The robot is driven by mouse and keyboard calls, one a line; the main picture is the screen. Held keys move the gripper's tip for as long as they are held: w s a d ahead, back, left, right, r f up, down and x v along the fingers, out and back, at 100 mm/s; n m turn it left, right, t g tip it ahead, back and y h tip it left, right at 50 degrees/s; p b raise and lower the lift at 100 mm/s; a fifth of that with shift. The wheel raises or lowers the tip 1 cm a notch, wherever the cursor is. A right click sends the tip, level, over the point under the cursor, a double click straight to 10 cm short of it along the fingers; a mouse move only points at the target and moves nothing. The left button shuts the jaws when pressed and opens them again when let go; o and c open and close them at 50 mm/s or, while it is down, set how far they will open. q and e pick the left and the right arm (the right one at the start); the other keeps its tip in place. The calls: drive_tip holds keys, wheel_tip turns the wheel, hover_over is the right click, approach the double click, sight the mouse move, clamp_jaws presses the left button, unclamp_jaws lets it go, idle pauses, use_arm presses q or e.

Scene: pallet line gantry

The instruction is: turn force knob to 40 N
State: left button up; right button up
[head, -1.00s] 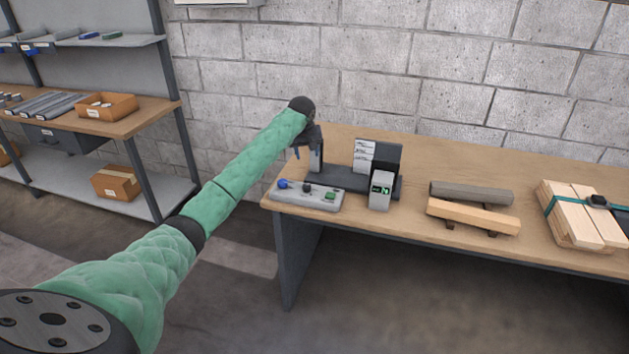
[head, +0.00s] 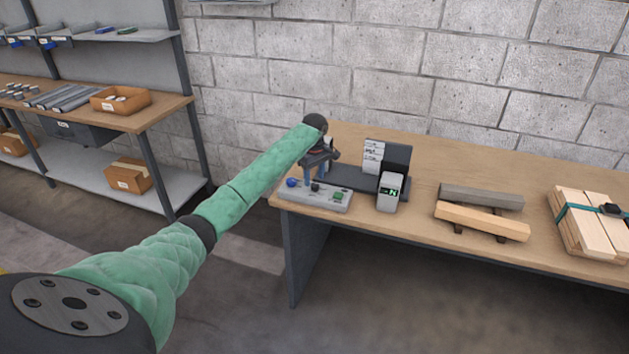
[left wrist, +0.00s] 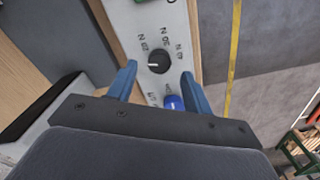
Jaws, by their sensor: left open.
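The black force knob (left wrist: 158,62) sits on a pale grey control panel (head: 300,197) at the left end of the workbench. In the left wrist view its white mark points to the picture's left, with printed N labels around its upper side; I cannot read them all surely. It also shows small and dark in the head view (head: 316,187). My left gripper (head: 314,181) is above the panel, pointing down. Its two blue fingers (left wrist: 158,84) are open, with the knob seen ahead between them. No contact is visible. My right gripper is out of view.
A blue button (left wrist: 174,102) lies close to one finger, and a green button (head: 338,196) is on the knob's other side. A grey display unit (head: 389,193) stands right of the panel.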

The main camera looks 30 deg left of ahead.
sight(315, 187)
use_arm(q)
drive_tip(key=shift+f, duration=1.4)
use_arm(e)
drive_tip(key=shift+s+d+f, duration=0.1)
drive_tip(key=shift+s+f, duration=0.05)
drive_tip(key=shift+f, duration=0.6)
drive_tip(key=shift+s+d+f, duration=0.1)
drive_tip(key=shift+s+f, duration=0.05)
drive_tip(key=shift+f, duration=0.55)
use_arm(q)
drive_tip(key=c, duration=1)
drive_tip(key=shift+o, duration=0.2)
drive_tip(key=shift+p, duration=0.3)
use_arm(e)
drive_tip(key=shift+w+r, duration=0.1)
